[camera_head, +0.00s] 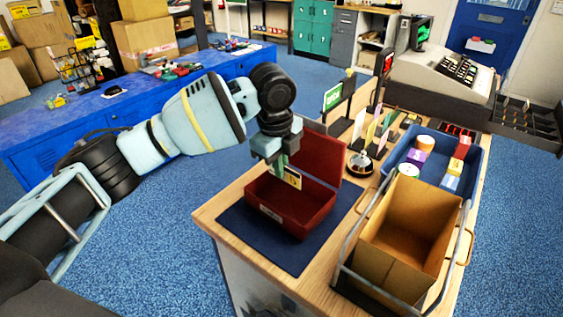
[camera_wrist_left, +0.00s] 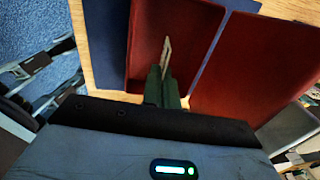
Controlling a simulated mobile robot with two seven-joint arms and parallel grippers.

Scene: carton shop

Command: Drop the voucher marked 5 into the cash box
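The cash box (camera_head: 283,217) is a dark red open box on a dark blue mat (camera_head: 242,232), with its lid (camera_head: 322,153) raised at the back. It also shows in the left wrist view (camera_wrist_left: 193,28). My left gripper (camera_head: 281,169) is over the open cash box, pointing down. Its green fingers (camera_wrist_left: 162,88) are close together on a thin card, the voucher (camera_head: 293,177), seen nearly edge-on in the left wrist view (camera_wrist_left: 166,52). The voucher is pale with a dark band; its number cannot be read. My right gripper is not in view.
An open cardboard carton (camera_head: 402,240) in a metal frame stands right of the cash box. Behind it is a blue tray (camera_head: 456,188) with several small items. A card holder (camera_head: 361,163) with upright cards stands behind the lid. A till (camera_head: 446,72) is at the back.

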